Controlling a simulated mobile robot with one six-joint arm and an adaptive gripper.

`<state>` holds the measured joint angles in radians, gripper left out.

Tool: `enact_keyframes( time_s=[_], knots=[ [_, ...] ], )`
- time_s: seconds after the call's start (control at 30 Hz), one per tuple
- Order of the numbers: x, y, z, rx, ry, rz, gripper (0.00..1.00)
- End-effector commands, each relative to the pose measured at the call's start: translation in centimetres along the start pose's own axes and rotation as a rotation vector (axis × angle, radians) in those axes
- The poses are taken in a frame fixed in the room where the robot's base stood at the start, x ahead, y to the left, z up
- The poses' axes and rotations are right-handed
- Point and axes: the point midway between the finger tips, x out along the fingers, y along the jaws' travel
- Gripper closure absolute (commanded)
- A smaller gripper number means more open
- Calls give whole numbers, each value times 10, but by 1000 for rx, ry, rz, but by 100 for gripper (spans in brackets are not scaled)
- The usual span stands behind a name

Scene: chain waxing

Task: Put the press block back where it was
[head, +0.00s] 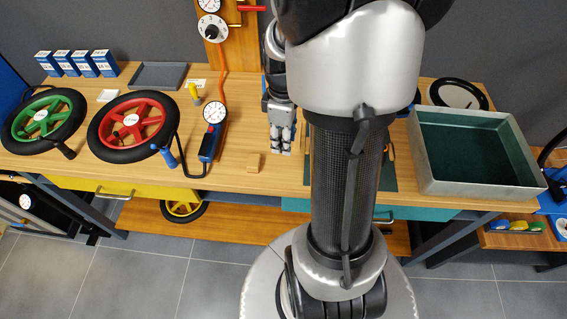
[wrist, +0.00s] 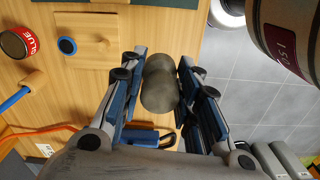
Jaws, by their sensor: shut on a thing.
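My gripper (wrist: 163,92) is shut on a dull grey piece with two rounded ends, which looks like the press block (wrist: 158,92). In the wrist view the piece sits between the two fingers. In the head view my gripper (head: 282,147) hangs low over the wooden bench, left of my arm column, and the held piece cannot be made out there. A pale wooden board (wrist: 82,58) with a peg lies to the left in the wrist view.
A pressure gauge tool (head: 212,130) and a red wheel (head: 131,127) are on the bench to the left. A grey tray (head: 428,180) stands at the right. The wrist view shows a red glue can (wrist: 14,46) and a blue round piece (wrist: 67,46). My arm hides the bench's middle.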

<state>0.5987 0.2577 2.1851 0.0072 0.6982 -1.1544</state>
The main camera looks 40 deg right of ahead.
Motion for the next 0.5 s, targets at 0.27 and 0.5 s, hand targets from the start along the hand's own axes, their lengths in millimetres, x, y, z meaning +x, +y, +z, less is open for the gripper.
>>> enact_keyframes(
  time_s=[0.27,0.5],
  knots=[
    [52,0,0,0,0,0,94],
    [72,-1,0,0,-1,-1,94]
  ],
)
